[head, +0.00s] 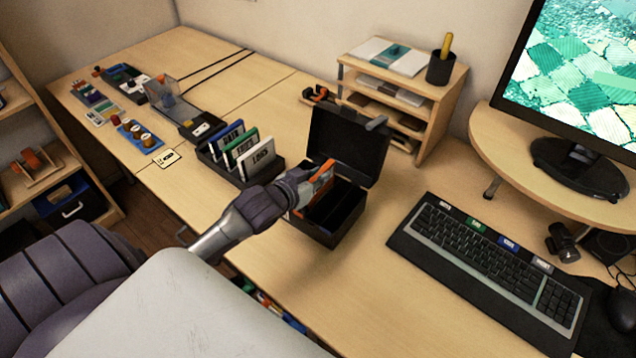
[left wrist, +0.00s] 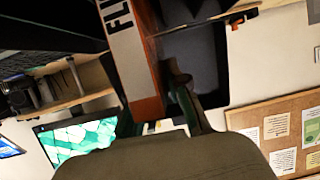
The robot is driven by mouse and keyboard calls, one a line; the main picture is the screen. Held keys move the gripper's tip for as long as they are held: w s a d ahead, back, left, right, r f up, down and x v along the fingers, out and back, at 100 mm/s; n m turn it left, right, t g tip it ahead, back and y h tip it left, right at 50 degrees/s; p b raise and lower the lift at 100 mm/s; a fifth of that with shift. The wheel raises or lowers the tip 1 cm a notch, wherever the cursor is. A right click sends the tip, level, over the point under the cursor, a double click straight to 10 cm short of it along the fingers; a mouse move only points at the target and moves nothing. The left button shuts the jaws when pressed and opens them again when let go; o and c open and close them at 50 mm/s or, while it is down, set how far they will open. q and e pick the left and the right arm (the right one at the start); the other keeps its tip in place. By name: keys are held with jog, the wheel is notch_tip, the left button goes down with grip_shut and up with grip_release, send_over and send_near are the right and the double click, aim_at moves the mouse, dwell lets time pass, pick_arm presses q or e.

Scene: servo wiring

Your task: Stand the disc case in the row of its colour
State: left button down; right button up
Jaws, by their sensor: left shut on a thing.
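My left gripper (head: 312,184) is shut on an orange disc case (head: 323,176) just above the front-left part of an open black box (head: 352,215). The left wrist view shows the case (left wrist: 125,45) close up, with an orange edge, a white face and dark letters, beside a gripper finger (left wrist: 184,98). The box has dark slots and a raised black lid (head: 347,143). I cannot tell whether the case's lower edge is inside a slot. To the left, a black rack (head: 215,168) holds upright blue, green and white cases (head: 257,158). My right gripper is out of view.
A wooden desk organiser (head: 437,98) stands behind the box. A blue tray with small spools (head: 140,137) and other parts lie at the far left. The desk in front of the box is clear.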

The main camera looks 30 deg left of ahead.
pick_arm(q)
jog(key=shift+f, duration=1.15)
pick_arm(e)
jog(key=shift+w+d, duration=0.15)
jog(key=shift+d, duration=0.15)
pick_arm(q)
jog(key=shift+f, duration=0.1)
jog(key=c, duration=1.1)
grip_release()
jog(key=shift+c, duration=0.2)
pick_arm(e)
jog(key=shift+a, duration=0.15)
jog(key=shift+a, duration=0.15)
pick_arm(q)
jog(key=shift+s+r, duration=0.2)
jog(key=shift+s, duration=0.05)
jog(key=v, duration=1.1)
jog(key=shift+s+r, duration=0.2)
jog(key=shift+s, duration=0.05)
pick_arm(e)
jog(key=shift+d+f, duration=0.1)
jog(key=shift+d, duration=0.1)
